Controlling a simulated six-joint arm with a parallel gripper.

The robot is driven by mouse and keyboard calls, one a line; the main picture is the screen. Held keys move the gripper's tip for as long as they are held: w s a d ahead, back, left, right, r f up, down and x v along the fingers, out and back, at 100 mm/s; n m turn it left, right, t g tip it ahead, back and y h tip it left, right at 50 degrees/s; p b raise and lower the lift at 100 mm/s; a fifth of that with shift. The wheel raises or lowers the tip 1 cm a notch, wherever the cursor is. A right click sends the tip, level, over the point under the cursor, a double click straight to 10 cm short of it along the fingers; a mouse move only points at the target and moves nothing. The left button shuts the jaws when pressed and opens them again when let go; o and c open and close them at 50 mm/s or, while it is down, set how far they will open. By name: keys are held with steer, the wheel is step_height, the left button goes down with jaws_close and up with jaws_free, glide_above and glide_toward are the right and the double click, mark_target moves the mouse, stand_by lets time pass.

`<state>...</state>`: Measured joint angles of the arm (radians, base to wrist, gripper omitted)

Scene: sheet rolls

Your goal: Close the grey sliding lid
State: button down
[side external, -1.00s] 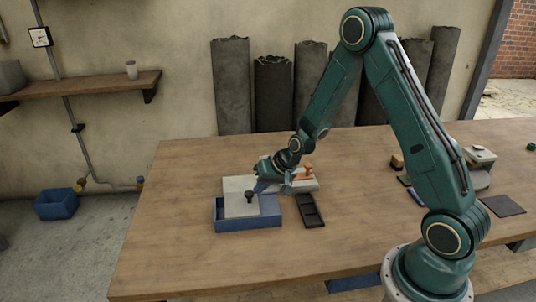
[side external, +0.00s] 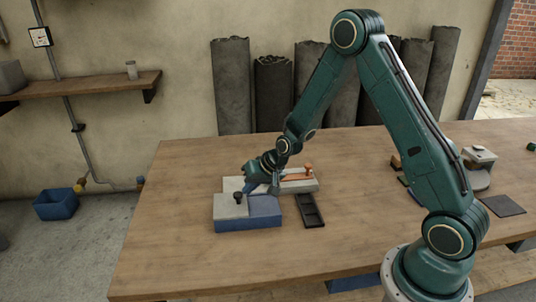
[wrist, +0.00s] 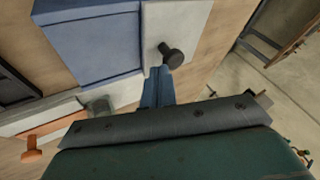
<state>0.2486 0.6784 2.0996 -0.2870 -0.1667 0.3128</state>
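A blue box (side external: 264,213) sits on the wooden table. Its flat grey lid (side external: 228,209) covers the left part of it in the side view, and blue shows to the right. A dark round knob (side external: 238,196) stands up from the lid; in the wrist view the knob (wrist: 172,55) is near the top middle, on the pale lid (wrist: 158,22). My gripper (side external: 246,187) is low over the box, just behind the knob. In the wrist view its blue fingers (wrist: 158,85) are together, with their tips beside the knob. Whether they touch it is unclear.
A pale block (side external: 300,185) with an orange handle (side external: 308,168) lies behind the box. A dark compartment tray (side external: 310,211) lies just to its right. The table front (side external: 190,260) is clear. Rolls (side external: 233,85) stand against the wall.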

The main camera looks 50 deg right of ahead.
steer(key=s+d+r, duration=0.4)
steer(key=s+r, duration=0.3)
steer(key=r, duration=0.2)
steer(key=shift+s+d, duration=0.25)
steer(key=shift+s, duration=0.05)
stand_by(0.3)
steer(key=s+a+r+n+h, duration=0.1)
steer(key=s+a+r+n, duration=0.15)
steer(key=s+r, duration=0.3)
steer(key=s+a+r+n, duration=0.1)
steer(key=s+a+r, duration=0.3)
steer(key=r, duration=0.2)
steer(key=s+a+r+n, duration=0.1)
steer(key=s+r, duration=0.1)
steer(key=s, duration=0.5)
steer(key=s+a+r+n+g, duration=0.1)
steer(key=s+a+r, duration=0.1)
steer(key=s, duration=0.5)
steer(key=shift+s+r+h, duration=0.15)
steer(key=shift+r+h, duration=0.25)
steer(key=shift+r, duration=0.45)
